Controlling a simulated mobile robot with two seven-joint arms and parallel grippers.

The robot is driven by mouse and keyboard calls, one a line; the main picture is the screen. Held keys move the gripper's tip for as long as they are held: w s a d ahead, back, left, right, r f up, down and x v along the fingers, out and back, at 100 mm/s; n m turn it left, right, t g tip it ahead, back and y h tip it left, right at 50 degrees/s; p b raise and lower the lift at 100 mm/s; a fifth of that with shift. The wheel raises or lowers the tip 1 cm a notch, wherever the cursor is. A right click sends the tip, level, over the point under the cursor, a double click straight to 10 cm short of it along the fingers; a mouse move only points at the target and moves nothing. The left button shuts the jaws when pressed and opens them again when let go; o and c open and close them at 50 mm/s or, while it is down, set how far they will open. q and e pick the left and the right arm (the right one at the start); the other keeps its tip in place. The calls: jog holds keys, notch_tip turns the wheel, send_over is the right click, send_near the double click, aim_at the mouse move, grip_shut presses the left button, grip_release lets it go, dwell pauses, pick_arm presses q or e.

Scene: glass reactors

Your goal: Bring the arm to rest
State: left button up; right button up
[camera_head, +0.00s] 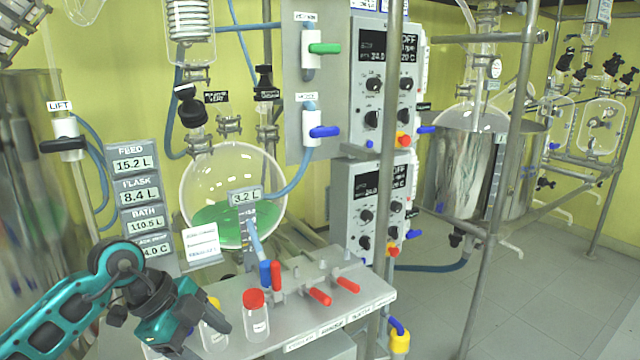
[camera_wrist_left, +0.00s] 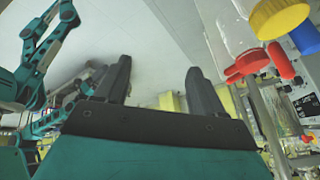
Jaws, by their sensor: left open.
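My left gripper (camera_head: 200,335) is at the lower left of the head view, just in front of the left end of the grey bench. In the left wrist view its two dark fingers (camera_wrist_left: 158,72) stand apart with nothing between them. The teal left arm (camera_head: 60,300) comes in from the left edge, bent at a joint. In the head view the gripper partly covers a yellow-capped bottle (camera_head: 215,330); I cannot tell whether they touch. My right gripper does not show in the head view.
A red-capped bottle (camera_head: 256,316) stands on the bench (camera_head: 345,318), right of the yellow-capped one. Red valve handles (camera_head: 320,296) stick out nearby. A glass flask with green liquid (camera_head: 230,215) is behind. Metal posts (camera_head: 495,190) rise at right; the floor (camera_head: 560,290) there is clear.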

pick_arm(q)
jog(key=s+d+r+m+t+h, duration=0.1)
jog(key=d+r+h, duration=0.25)
jog(key=d, duration=0.25)
jog(key=s+d+r+m+t+h, duration=0.1)
jog(key=d+r+m+h, duration=0.15)
jog(key=d+h, duration=0.3)
notch_tip(320, 180, up, 9)
jog(key=a+n+t+h, duration=0.2)
jog(key=n+t, duration=0.6)
jog(key=t, duration=0.3)
jog(key=s+a+f+n+y, duration=0.3)
jog(key=a+f+n+y, duration=1.2)
jog(key=y, duration=0.4)
jog(key=s+d+f+m+g+h, duration=0.1)
jog(key=s+f+g, duration=0.5)
jog(key=s, duration=0.4)
jog(key=s+d+f+g+h, duration=0.1)
jog(key=s+d+f+g, duration=0.1)
jog(key=s+f+g, duration=0.6)
jog(key=w+d+f+t+h, duration=0.2)
jog(key=w+f+t, duration=0.3)
jog(key=t, duration=0.5)
jog(key=shift+w+d+f+m, duration=0.15)
jog(key=shift+w+f+m, duration=0.25)
jog(key=shift+f, duration=0.55)
